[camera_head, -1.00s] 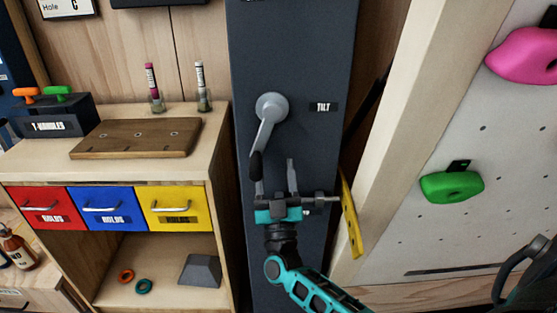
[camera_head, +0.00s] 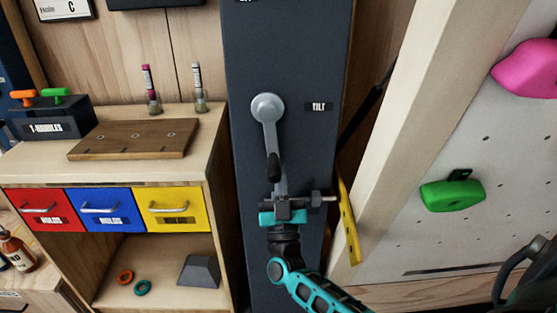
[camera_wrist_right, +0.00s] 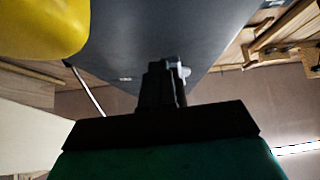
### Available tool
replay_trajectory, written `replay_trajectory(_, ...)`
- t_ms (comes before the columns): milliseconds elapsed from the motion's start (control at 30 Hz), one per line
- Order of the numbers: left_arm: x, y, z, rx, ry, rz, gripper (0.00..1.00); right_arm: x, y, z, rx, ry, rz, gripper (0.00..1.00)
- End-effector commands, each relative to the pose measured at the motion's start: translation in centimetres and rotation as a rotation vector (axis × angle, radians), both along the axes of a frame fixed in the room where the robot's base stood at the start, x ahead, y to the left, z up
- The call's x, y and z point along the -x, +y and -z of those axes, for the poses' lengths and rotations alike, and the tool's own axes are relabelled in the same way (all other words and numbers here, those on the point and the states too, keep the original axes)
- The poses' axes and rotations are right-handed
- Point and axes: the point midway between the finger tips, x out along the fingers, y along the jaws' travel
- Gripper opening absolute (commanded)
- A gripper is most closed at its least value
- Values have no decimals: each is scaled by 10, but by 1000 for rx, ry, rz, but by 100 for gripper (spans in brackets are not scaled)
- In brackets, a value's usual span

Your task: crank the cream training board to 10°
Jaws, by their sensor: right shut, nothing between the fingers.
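The cream training board (camera_head: 410,235) leans at the right of the head view, with a pink hold (camera_head: 528,68) and a green hold (camera_head: 453,194). The grey crank (camera_head: 268,108) is on the dark column beside the TILT label (camera_head: 318,107). Its arm points nearly straight down to a black handle (camera_head: 273,168). My right gripper (camera_head: 281,180) is shut and empty, its fingers pointing up just below and beside the handle; whether they touch it is unclear. The wrist view shows the shut fingers (camera_wrist_right: 161,82) with a light grey part behind. My left gripper is not in view.
A yellow perforated strip (camera_head: 347,220) stands close to the right of my gripper, beside the board's frame. At left, a cabinet (camera_head: 215,170) carries a wooden board (camera_head: 134,139) and red, blue and yellow drawers. A large yellow shape (camera_wrist_right: 40,28) fills the wrist view's upper left.

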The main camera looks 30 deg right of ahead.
Motion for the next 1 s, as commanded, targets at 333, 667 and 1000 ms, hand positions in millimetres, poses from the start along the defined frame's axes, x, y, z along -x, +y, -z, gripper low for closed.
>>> replay_trajectory(333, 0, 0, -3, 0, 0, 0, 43, 2, 6, -53, 7, -125, -9, 1)
replay_trajectory(667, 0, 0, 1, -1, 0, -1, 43, 7, 0, -1, -7, -22, 9, 33)
replay_trajectory(1000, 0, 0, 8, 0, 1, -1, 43, 23, 9, 20, -11, -16, 11, 56)
